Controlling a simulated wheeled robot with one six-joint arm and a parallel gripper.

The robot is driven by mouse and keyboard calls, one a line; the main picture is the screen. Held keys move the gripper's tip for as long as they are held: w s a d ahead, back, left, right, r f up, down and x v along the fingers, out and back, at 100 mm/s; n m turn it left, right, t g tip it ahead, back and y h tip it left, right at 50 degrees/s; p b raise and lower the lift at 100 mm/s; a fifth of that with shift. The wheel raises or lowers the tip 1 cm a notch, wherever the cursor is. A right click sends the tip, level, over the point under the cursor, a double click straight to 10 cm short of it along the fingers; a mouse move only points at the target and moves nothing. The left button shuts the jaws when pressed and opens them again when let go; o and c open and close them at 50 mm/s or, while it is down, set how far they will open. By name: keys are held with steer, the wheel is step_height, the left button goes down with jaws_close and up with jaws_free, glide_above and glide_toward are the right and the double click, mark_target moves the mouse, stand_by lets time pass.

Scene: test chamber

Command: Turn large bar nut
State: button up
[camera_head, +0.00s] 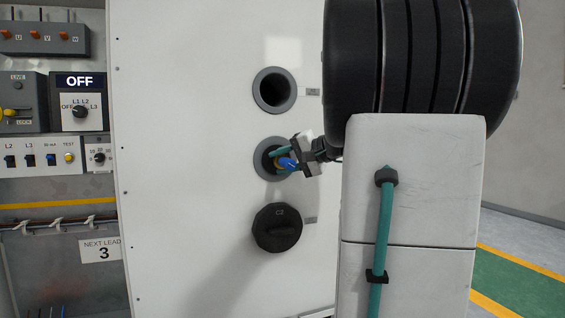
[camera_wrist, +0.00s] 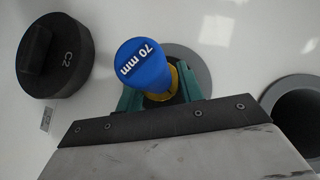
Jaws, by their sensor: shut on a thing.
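A blue cylinder marked "70 mm" (camera_wrist: 144,65) with a yellow collar (camera_wrist: 160,93) sits at the mouth of the middle round port (camera_wrist: 197,66). The blue cylinder (camera_head: 289,164) and the middle port's grey ring (camera_head: 258,167) also show in the head view. My gripper (camera_head: 279,158) reaches in from the right, and its green fingers (camera_wrist: 161,90) are shut on the blue and yellow tool. The tool's far end is hidden in the port. No nut can be made out; the port's inside is dark and blocked by the tool and fingers.
A white panel (camera_head: 190,130) holds an open upper port (camera_head: 275,90) and a black cap marked C2 (camera_head: 277,229) below the middle port. Switchgear with an OFF display (camera_head: 80,81) and a "NEXT LEAD 3" sign (camera_head: 101,250) stand left. Floor shows at right.

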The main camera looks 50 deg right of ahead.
steer(key=m+t, duration=0.1)
steer(key=t, duration=0.1)
steer(key=m+t+y, duration=0.1)
steer(key=m, duration=0.1)
steer(key=shift+f+m+t, duration=0.2)
steer(key=shift+m+t, duration=0.1)
steer(key=shift+t, duration=0.1)
steer(key=m+t, duration=0.3)
steer(key=m, duration=0.1)
steer(key=m+t+h, duration=0.1)
steer(key=m+h, duration=0.1)
steer(key=m, duration=0.1)
steer(key=m+t+h, duration=0.2)
steer(key=m, duration=0.2)
steer(key=shift+a+f+t, duration=0.1)
steer(key=shift+t, duration=0.2)
steer(key=m+h, duration=0.8)
steer(key=m, duration=0.1)
steer(key=shift+m+h, duration=0.3)
steer(key=shift+m, duration=0.1)
steer(key=shift+m+h, duration=0.5)
steer(key=o, duration=1)
steer(key=v, duration=0.7)
steer(key=shift+s+a+f, duration=0.15)
steer(key=shift+s+f, duration=0.05)
steer(key=shift+s, duration=0.05)
